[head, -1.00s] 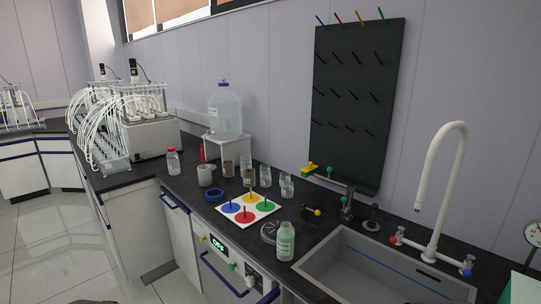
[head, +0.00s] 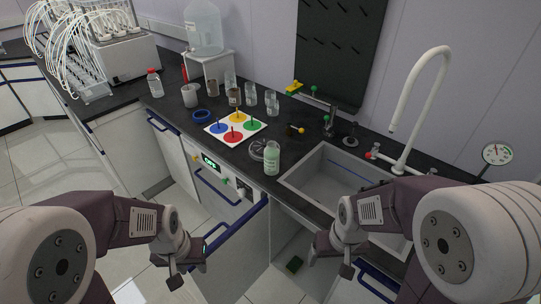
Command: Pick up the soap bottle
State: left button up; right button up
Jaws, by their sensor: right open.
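The soap bottle (head: 272,161), pale green with a white label area, stands upright on the dark counter near its front edge, just left of the sink. My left gripper (head: 189,275) is open and empty, low in front of the cabinets, below and left of the bottle. My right gripper (head: 330,264) is open and empty, below and right of the bottle, in front of the sink cabinet. Both grippers are well apart from the bottle.
The sink (head: 330,178) with a white tap (head: 412,110) is right of the bottle. A blue handle bar (head: 238,227) sticks out below.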

aim_at(272, 153)
jog(key=i+l+u, duration=0.15)
jog(key=i+u, duration=0.15)
jog(key=u, duration=0.15)
jog(key=i+l+u, duration=0.25)
jog(key=u, duration=0.15)
